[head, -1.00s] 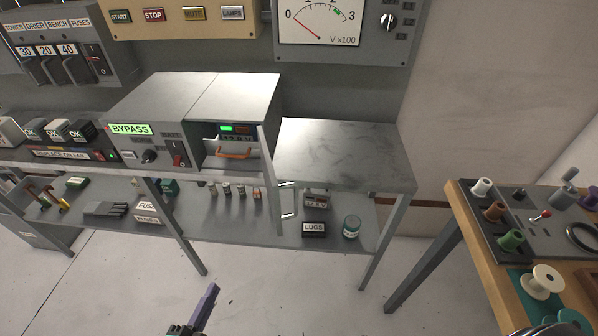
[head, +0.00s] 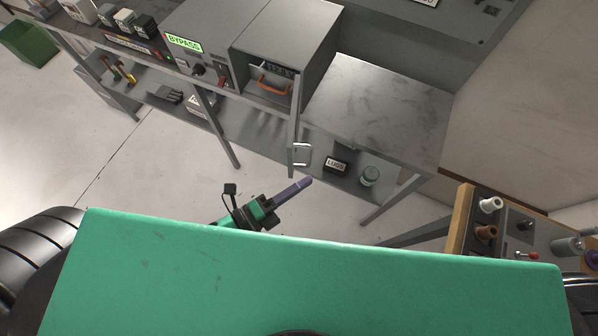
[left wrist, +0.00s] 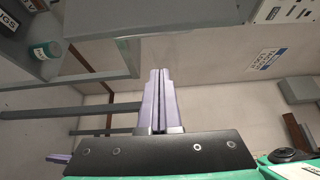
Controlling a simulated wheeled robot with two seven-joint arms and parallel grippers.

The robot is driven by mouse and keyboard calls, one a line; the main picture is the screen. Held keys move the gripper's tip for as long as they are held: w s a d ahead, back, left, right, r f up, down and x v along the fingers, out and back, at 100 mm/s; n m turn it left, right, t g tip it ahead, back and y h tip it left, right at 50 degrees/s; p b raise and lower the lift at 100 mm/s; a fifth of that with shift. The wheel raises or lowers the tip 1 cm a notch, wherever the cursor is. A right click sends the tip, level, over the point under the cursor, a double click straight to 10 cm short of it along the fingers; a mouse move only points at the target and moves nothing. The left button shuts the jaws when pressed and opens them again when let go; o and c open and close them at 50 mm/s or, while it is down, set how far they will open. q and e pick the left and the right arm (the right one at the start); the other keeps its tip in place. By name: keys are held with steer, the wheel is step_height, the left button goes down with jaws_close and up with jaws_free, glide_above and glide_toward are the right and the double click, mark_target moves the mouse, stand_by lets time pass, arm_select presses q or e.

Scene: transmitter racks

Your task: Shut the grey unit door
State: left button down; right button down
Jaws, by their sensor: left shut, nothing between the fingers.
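The grey unit (head: 290,38) stands on the bench, with an orange handle (head: 272,86) inside its open front. Its grey door (head: 295,112) stands open, seen nearly edge-on, at the front right of the unit. A pale metal handle (head: 301,153) sits low on the door and sticks out to the right. My left gripper (head: 308,182) is shut and empty, its purple fingers just below the door handle in the picture, with no contact visible. The closed fingers also show in the left wrist view (left wrist: 159,72); I cannot make out the door there.
The bench top (head: 385,105) right of the unit is clear. The lower shelf holds a LUGS box (head: 336,162) and a green-banded can (head: 369,176). A wooden-edged table (head: 460,218) with spools stands at the right. Open floor lies before the bench.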

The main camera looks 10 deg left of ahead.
mark_target(309, 165)
arm_select(q)
steer(key=p+x, duration=0.1)
steer(key=x, duration=0.7)
steer(key=a+p, duration=0.1)
steer(key=a, duration=0.4)
steer(key=shift+s+f+p, duration=0.1)
steer(key=shift+p, duration=0.3)
steer(key=shift+d+f, duration=0.1)
steer(key=shift+d, duration=0.1)
steer(key=shift+a, duration=0.1)
